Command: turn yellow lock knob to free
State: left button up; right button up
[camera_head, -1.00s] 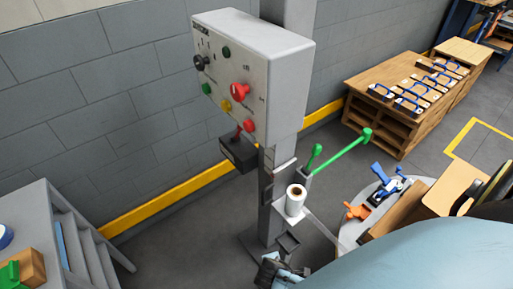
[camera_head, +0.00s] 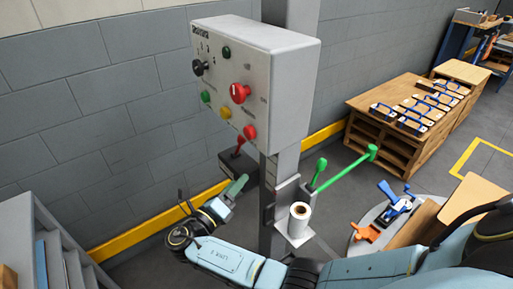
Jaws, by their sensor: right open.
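A grey control box (camera_head: 290,85) hangs on a post. Its face carries a small yellow knob or button (camera_head: 225,112) low on the left half; its turn position is too small to tell. My right gripper (camera_head: 238,186) is below the box face and below the yellow part, apart from it, beside a dark box with a red lever. It is open, with nothing seen in it. My right arm reaches across the bottom of the picture. My left gripper is not in view.
Around the yellow part are a black rotary knob (camera_head: 200,67), a large red knob (camera_head: 239,92), a red button (camera_head: 249,132) and a green button (camera_head: 205,97). The dark box (camera_head: 238,165) hangs below. A white roll (camera_head: 300,217) and green lever (camera_head: 345,168) stand to the right.

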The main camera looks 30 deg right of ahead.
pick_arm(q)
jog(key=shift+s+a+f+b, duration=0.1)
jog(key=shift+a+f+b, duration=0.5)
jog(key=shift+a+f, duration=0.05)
pick_arm(e)
jog(key=w+d+r, duration=0.2)
jog(key=w+d, duration=0.1)
jog(key=d, duration=0.2)
jog(key=w+d+r+n+h, duration=0.1)
jog(key=w+d+r, duration=0.2)
jog(key=d, duration=0.3)
jog(key=shift+r+t, duration=0.15)
jog(key=shift+t, duration=0.15)
jog(key=shift+w, duration=0.1)
jog(key=c, duration=1)
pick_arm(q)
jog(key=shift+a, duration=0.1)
